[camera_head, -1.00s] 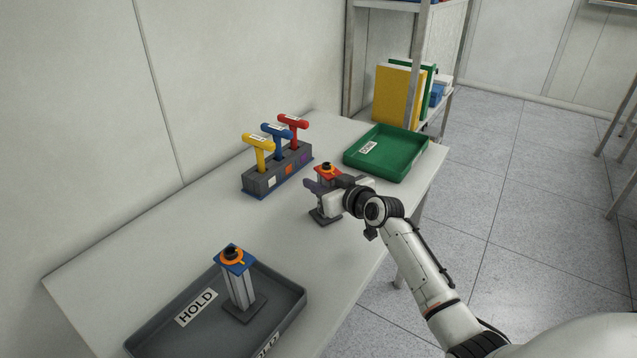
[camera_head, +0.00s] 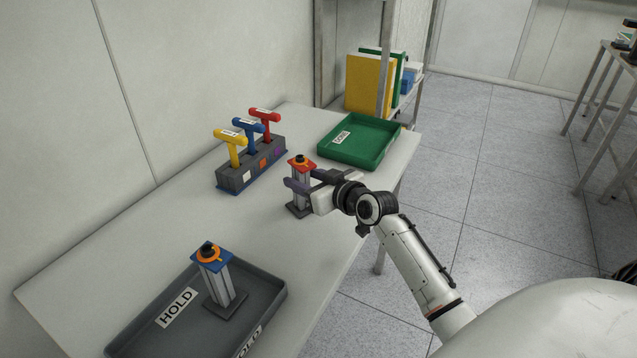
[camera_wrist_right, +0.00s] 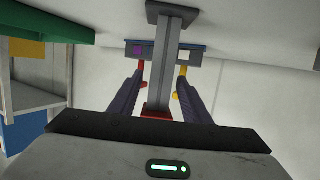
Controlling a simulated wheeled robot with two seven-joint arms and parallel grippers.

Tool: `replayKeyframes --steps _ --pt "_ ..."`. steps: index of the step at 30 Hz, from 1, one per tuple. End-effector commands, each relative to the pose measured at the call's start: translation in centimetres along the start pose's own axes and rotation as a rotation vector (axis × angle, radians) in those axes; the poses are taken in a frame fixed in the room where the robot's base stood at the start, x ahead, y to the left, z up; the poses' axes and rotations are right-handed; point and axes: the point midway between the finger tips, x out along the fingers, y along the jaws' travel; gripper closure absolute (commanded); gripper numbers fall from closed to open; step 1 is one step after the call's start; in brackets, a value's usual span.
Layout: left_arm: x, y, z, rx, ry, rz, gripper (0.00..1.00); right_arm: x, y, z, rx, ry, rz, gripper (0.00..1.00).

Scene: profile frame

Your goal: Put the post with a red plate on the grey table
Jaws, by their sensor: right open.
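The post with a red plate (camera_head: 300,172) stands upright on the light grey table (camera_head: 150,235), with a black knob and an orange ring on top. My right gripper (camera_head: 299,179) is open, its fingers on either side of the post's column. In the right wrist view the post (camera_wrist_right: 168,65) appears upside down between the two spread fingers, with a gap beside each. My left gripper is not in view.
A post with a blue plate (camera_head: 217,280) stands in the grey HOLD tray (camera_head: 268,312). A dark block (camera_head: 240,178) holds yellow, blue and red T-handles. A green tray (camera_head: 375,158) sits at the far end. The table's middle is clear.

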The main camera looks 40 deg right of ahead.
Motion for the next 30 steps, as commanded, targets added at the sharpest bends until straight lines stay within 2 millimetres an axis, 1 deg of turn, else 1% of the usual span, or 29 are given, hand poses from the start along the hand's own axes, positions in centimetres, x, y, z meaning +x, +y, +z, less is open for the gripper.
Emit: replayKeyframes --steps 1,6,9,12,17,30 --pt "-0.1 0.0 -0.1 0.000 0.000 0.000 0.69 -1.2 0.0 0.0 -0.002 -0.002 0.000 0.56" --pt "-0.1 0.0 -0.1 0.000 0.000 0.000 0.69 -4.5 -0.1 0.1 -0.002 -0.003 -0.001 0.56" --pt "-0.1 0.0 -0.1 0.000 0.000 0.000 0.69 -5.8 0.0 0.1 -0.001 -0.001 0.000 0.56" --pt "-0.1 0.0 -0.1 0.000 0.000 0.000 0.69 -6.7 0.0 0.0 0.000 -0.001 0.000 0.56" --pt "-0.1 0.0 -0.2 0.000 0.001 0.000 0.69 -7.2 0.0 0.0 0.001 0.000 0.000 0.56" --pt "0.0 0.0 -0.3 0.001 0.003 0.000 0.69 -7.1 0.0 0.0 0.001 -0.001 -0.001 0.56"
